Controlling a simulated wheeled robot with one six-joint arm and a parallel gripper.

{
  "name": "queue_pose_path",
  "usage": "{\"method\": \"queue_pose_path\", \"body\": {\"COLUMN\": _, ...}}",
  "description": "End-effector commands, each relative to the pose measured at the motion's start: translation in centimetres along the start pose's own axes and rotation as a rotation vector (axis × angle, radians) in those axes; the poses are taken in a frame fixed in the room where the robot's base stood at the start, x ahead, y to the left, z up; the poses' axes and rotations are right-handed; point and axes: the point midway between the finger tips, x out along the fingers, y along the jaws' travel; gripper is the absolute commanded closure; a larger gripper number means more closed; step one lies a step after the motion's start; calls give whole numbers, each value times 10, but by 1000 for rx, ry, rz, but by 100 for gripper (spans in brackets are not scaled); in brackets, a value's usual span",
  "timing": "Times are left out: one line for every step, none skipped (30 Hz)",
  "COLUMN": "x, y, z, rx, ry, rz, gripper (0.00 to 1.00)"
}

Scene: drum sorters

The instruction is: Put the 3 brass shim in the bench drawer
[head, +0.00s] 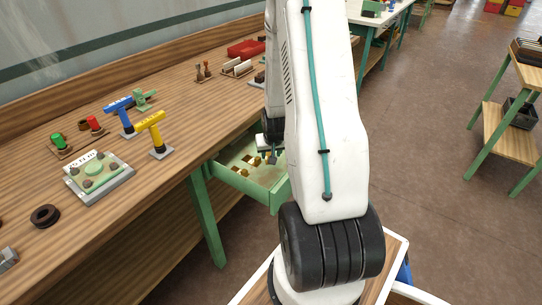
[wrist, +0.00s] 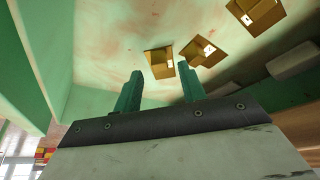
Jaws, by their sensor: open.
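The bench drawer (head: 263,196) is green and stands pulled open under the bench; its pale inside and green wall also fill much of the wrist view (wrist: 88,45). Several small brass pieces lie in it in the head view. The wrist view shows three brass shims with white marks: one (wrist: 158,63) just beyond my fingertips, one (wrist: 204,52) to its right, and one (wrist: 256,14) at the upper right. My gripper (wrist: 160,70) is open, with nothing between its teal fingers. In the head view, my gripper (head: 271,155) is at the drawer, partly hidden by my arm.
A grey block (wrist: 293,62) lies right of the shims. The wooden bench (head: 150,200) above carries a blue T-shaped piece (head: 120,112), a yellow one (head: 153,132), a grey-and-green fixture (head: 97,178) and a black ring (head: 45,215). Open floor lies to the right.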

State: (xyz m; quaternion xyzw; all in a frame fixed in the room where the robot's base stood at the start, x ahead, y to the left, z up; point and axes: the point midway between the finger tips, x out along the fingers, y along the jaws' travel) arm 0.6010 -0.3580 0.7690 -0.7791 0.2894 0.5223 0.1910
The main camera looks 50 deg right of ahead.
Motion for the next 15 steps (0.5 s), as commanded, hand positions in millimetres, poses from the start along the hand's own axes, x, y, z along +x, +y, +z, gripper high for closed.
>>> {"method": "queue_pose_path", "body": {"x": -11, "y": 0, "z": -1, "rx": 0, "ry": 4, "rz": 0, "gripper": 59}}
{"method": "queue_pose_path", "body": {"x": -16, "y": 0, "z": -1, "rx": 0, "ry": 4, "rz": 0, "gripper": 59}}
{"method": "queue_pose_path", "body": {"x": -24, "y": 0, "z": -1, "rx": 0, "ry": 4, "rz": 0, "gripper": 59}}
{"method": "queue_pose_path", "body": {"x": -29, "y": 0, "z": -2, "rx": 0, "ry": 5, "rz": 0, "gripper": 59}}
{"method": "queue_pose_path", "body": {"x": -34, "y": 0, "z": -1, "rx": 0, "ry": 4, "rz": 0, "gripper": 59}}
{"method": "queue_pose_path", "body": {"x": -40, "y": 0, "z": -1, "rx": 0, "ry": 4, "rz": 0, "gripper": 59}}
{"method": "queue_pose_path", "body": {"x": -44, "y": 0, "z": -1, "rx": 0, "ry": 4, "rz": 0, "gripper": 59}}
{"method": "queue_pose_path", "body": {"x": -48, "y": 0, "z": -1, "rx": -1, "ry": 4, "rz": -1, "gripper": 59}}
{"method": "queue_pose_path", "body": {"x": -54, "y": 0, "z": -1, "rx": -1, "ry": 3, "rz": -1, "gripper": 59}}
{"method": "queue_pose_path", "body": {"x": -58, "y": 0, "z": -1, "rx": -1, "ry": 3, "rz": -1, "gripper": 59}}
{"method": "queue_pose_path", "body": {"x": -62, "y": 0, "z": -1, "rx": -1, "ry": 4, "rz": 0, "gripper": 59}}
{"method": "queue_pose_path", "body": {"x": -66, "y": 0, "z": -1, "rx": -1, "ry": 3, "rz": 1, "gripper": 59}}
{"method": "queue_pose_path", "body": {"x": -70, "y": 0, "z": 0, "rx": -1, "ry": 3, "rz": 2, "gripper": 59}}
{"method": "queue_pose_path", "body": {"x": -73, "y": 0, "z": 0, "rx": 0, "ry": 2, "rz": 3, "gripper": 59}}
{"method": "queue_pose_path", "body": {"x": -75, "y": 1, "z": 0, "rx": 2, "ry": 2, "rz": 4, "gripper": 59}}
